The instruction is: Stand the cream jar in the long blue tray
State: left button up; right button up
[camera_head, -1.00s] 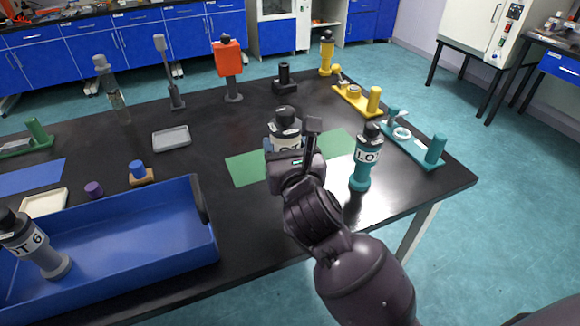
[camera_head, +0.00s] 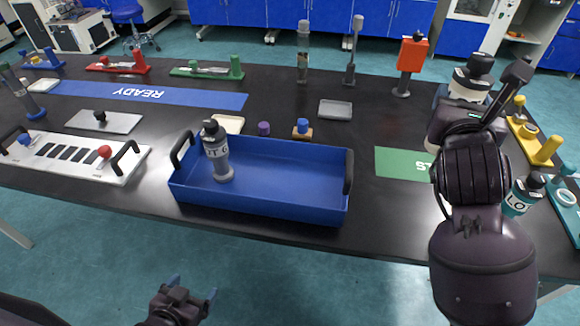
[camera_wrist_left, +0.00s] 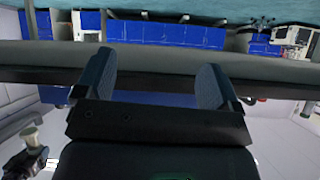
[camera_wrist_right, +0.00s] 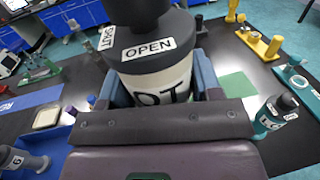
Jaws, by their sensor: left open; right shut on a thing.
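The cream jar (camera_head: 466,88), with a pale body and dark cap, is between the fingers of my right gripper (camera_wrist_right: 158,80). It appears upright and raised above the table. In the right wrist view the jar (camera_wrist_right: 160,78) shows an OPEN label on its cap and part of a lot label; its base is hidden. The long blue tray (camera_head: 300,204) lies at the table's front edge, left of my right arm. My left gripper (camera_head: 194,290) is open and empty, low in front of the table.
A grey LOT 6 bottle (camera_head: 218,160) stands in the tray's left part; its middle and right are clear. A green mat (camera_head: 402,164) lies right of the tray. A teal bottle (camera_head: 520,195) stands near my right arm. A purple piece (camera_head: 264,128) and blue-topped block (camera_head: 302,129) sit behind the tray.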

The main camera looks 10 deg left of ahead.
aim_at(263, 182)
jog(key=j, duration=1.75)
jog(key=i, duration=0.05)
